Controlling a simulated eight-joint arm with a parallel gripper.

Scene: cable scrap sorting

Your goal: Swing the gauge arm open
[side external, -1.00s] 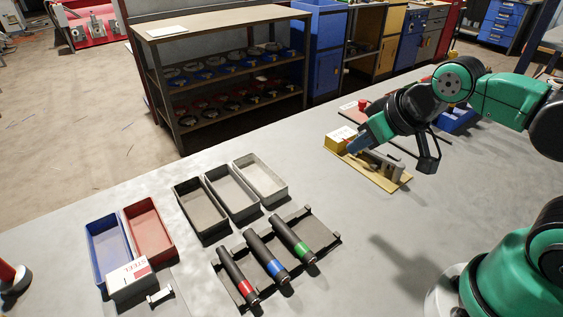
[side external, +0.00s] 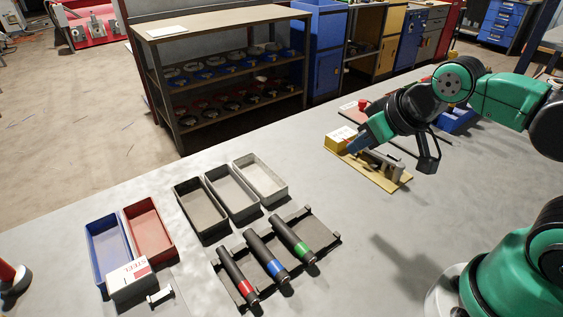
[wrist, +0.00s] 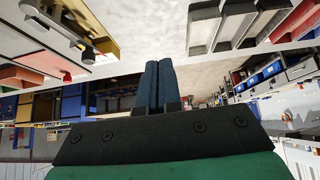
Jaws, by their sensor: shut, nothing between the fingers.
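The gauge is on a tan base board (side external: 400,181) at the right of the bench in the side view, with a yellow block (side external: 340,138) at its left end. Its grey metal part (side external: 394,170) is partly hidden behind my wrist. In the wrist view a grey bar (wrist: 52,27), apparently the gauge arm, is at the upper left beside the yellow board (wrist: 92,12). My gripper (side external: 351,150) is over the board near the yellow block. In the wrist view my gripper's blue fingertips (wrist: 158,64) are together and empty, apart from the bar. Contact in the side view cannot be told.
A rack (side external: 325,239) with several dark cylinders banded red, blue and green stands in front. Grey bins (side external: 203,228), a blue bin (side external: 93,258) and a red bin (side external: 171,248) lie left. A red-knobbed item (side external: 362,104) is behind the gauge. Bench right of the rack is clear.

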